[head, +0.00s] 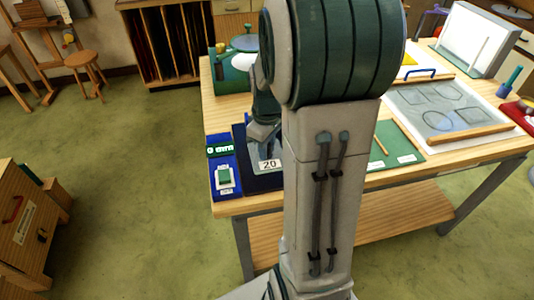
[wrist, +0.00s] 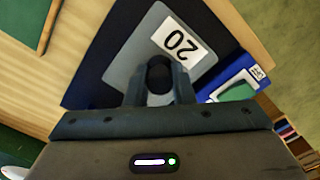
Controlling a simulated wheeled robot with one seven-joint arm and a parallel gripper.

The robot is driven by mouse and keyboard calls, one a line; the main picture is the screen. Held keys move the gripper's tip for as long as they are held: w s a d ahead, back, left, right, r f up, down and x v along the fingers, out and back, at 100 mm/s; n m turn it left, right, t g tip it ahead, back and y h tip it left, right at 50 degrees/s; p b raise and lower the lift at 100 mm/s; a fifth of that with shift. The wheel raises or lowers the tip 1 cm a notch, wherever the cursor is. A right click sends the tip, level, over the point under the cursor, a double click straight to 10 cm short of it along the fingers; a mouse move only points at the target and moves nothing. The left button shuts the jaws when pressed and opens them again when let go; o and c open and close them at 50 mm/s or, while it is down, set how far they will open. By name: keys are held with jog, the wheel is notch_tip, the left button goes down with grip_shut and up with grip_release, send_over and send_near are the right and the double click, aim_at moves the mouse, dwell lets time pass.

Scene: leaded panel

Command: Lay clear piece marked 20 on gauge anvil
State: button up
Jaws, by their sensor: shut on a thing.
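The clear piece marked 20 (wrist: 140,53) looks grey and see-through in the wrist view, with a white label reading 20 (wrist: 179,41). My gripper (wrist: 160,78) is shut on its near edge. The label also shows in the head view (head: 269,165), just below my gripper (head: 262,134). The piece is over a dark navy tray (wrist: 88,88); I cannot tell whether it touches it. A blue gauge (head: 222,187) stands just left of the tray in the head view, with a green display (head: 220,150) and a white-framed green pad (head: 224,176), possibly the anvil. In the wrist view the gauge (wrist: 243,70) is at right.
The wooden bench (head: 232,207) ends just in front of the gauge. A green mat (head: 394,146), a layout board with outlined shapes (head: 440,108) and a light box (head: 477,42) are to the right. A green machine (head: 232,75) stands behind. My arm hides the bench's middle.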

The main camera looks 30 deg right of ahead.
jog(key=shift+f, duration=1.55)
jog(key=shift+f, duration=0.2)
jog(key=o, duration=0.8)
jog(key=shift+o, duration=0.2)
jog(key=shift+r, duration=0.1)
